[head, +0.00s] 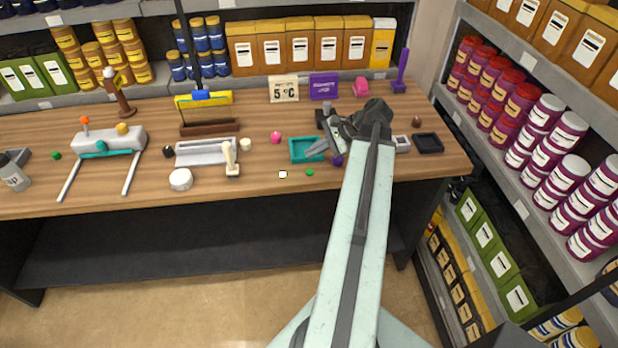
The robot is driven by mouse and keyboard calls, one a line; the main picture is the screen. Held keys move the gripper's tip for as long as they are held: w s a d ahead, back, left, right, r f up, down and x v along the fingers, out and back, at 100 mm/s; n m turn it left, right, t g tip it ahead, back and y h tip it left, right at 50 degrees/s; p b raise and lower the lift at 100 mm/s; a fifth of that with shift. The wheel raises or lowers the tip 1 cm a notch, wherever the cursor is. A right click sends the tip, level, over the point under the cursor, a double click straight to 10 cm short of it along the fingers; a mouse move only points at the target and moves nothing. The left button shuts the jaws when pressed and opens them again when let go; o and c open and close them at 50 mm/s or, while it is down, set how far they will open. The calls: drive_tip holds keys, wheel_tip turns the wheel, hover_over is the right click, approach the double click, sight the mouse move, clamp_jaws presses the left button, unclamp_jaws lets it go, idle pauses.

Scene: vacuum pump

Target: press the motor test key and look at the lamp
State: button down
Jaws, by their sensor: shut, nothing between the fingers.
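My arm reaches over the right half of the wooden bench (255,192). My gripper (318,148) is at its far end, tilted down and left over a small teal tray (296,157). Its fingers are small here and look shut, with nothing seen between them. I cannot tell whether they touch the tray. No motor test key can be made out; my arm hides part of the bench.
A grey metal unit with a pale lever (229,155) stands left of the tray. A 5 °C sign (284,90) and a purple sign (323,86) stand behind. A dark tray (428,143) lies right of my arm. Stocked shelves line the back and right. The front bench strip is mostly clear.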

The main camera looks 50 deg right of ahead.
sight(313, 172)
wheel_tip(313, 172, down, 5)
drive_tip(key=b, duration=0.4)
drive_tip(key=shift+f, duration=0.15)
idle(1.6)
drive_tip(key=shift+f+b, duration=0.25)
drive_tip(key=shift+b, duration=0.05)
drive_tip(key=shift+f+b, duration=0.4)
idle(0.5)
drive_tip(key=shift+r, duration=0.1)
drive_tip(key=shift+r+p, duration=0.7)
drive_tip(key=shift+p, duration=0.1)
wheel_tip(313, 172, up, 5)
drive_tip(key=p, duration=0.5)
drive_tip(key=shift+r, duration=0.1)
